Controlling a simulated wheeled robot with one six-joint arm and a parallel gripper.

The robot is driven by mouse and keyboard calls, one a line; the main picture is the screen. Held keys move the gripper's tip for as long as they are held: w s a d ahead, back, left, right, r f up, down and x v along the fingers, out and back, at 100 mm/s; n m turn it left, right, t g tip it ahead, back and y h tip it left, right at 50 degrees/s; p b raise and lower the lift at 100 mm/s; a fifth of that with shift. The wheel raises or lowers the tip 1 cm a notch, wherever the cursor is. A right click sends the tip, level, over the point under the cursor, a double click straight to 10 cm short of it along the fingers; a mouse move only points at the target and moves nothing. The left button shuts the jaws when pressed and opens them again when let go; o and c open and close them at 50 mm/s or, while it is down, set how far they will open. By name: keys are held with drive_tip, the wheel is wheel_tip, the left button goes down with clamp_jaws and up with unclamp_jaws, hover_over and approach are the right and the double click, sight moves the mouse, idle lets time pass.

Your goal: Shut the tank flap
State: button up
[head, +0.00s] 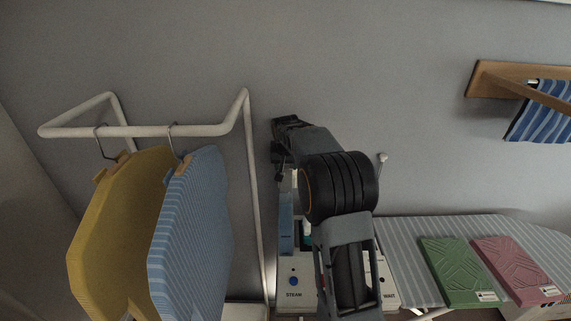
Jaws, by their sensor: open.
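A white steam station (295,270) stands at the bottom centre, with a blue button above the word STEAM and the word WAIT at its right. A narrow blue upright panel (286,222) rises at its left part; it may be the tank flap standing open, but I cannot tell for sure. My arm hides much of the station's middle and top. My gripper (279,170) is open and looks empty. It is above the blue panel in the picture, apart from it, with the wall behind. Its fingers are small and dark.
A white rail (150,131) at the left holds a yellow garment (118,230) and a blue striped garment (190,235) on hangers. A wooden wall rack (490,80) holds a striped cloth.

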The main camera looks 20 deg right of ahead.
drive_tip(key=shift+c, duration=0.2)
clamp_jaws()
idle(0.4)
